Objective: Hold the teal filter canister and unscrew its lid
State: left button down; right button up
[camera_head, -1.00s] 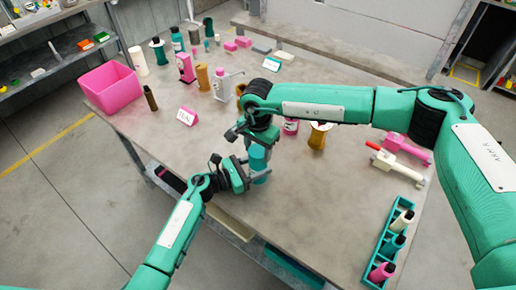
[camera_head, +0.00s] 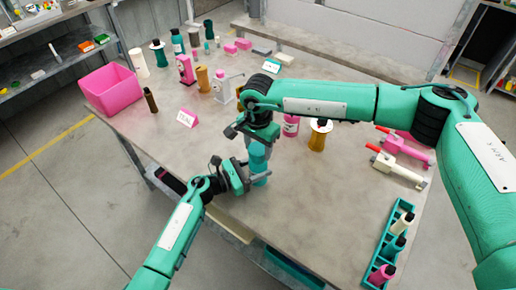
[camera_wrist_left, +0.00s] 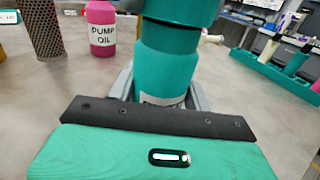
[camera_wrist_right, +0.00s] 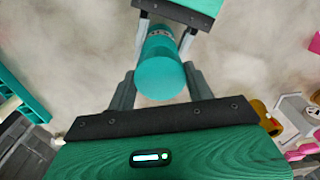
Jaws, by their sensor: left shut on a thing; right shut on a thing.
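The teal filter canister (camera_head: 259,163) stands roughly upright near the table's front edge, between my two grippers. My left gripper (camera_head: 250,177) comes in from the side and is shut on the canister's body. In the left wrist view the body (camera_wrist_left: 165,75) fills the space between the fingers, partly hiding a white label. My right gripper (camera_head: 258,143) is above and shut on the lid. In the right wrist view the round teal lid (camera_wrist_right: 160,80) sits between its fingers, with the left gripper (camera_wrist_right: 163,38) beyond.
A pink bottle (camera_head: 291,126) and a gold-brown cylinder (camera_head: 319,135) stand just behind the right forearm. A teal rack (camera_head: 390,245) with bottles lies at the right front. Pink and white devices (camera_head: 403,155) lie at the right. The table left of the grippers is mostly clear.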

aim_at(258, 149)
jog(key=shift+r, duration=0.2)
jog(key=shift+r, duration=2)
pick_arm(q)
jog(key=c, duration=0.6)
grip_release()
jog(key=shift+o, duration=0.2)
jog(key=shift+a, duration=0.1)
pick_arm(e)
jog(key=shift+f, duration=0.1)
